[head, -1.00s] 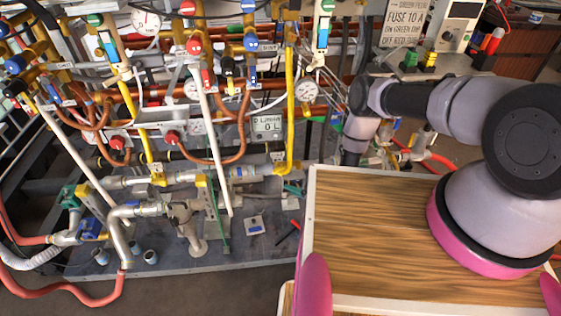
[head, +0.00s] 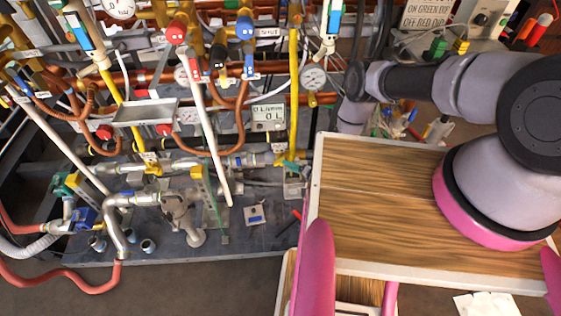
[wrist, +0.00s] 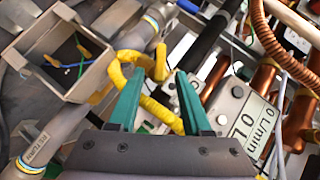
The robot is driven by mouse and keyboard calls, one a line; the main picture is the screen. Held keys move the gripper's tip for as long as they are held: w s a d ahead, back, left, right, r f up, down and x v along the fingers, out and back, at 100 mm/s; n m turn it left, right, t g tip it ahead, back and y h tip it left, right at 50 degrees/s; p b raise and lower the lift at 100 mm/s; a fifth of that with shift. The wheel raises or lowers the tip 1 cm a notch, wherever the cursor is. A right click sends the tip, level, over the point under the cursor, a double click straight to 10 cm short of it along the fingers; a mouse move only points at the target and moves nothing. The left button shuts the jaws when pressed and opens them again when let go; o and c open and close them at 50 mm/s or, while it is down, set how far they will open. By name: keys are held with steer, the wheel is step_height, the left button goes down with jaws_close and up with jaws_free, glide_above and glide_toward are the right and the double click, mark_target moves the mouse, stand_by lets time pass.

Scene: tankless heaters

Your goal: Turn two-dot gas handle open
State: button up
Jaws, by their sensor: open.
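My gripper (wrist: 158,75) has two teal fingers, spread apart with nothing clamped between them. A yellow bent gas pipe (wrist: 153,105) runs through the gap between the fingers in the wrist view; I cannot tell whether they touch it. In the head view a bit of teal at the foot of the right yellow pipe (head: 293,95) looks like my fingers; the wooden board's corner partly hides that area.
A flow display (wrist: 256,125) reading 0 L/min is right of the fingers. A grey open box (wrist: 60,50) with wires is to the left. In the head view, a wooden board (head: 400,200) fills the right, and dense pipes and a gauge (head: 313,77) crowd the left and middle.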

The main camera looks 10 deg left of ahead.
mark_target(280, 160)
steer(key=x, duration=0.6)
steer(key=shift+w+a+f, duration=0.15)
jaws_close()
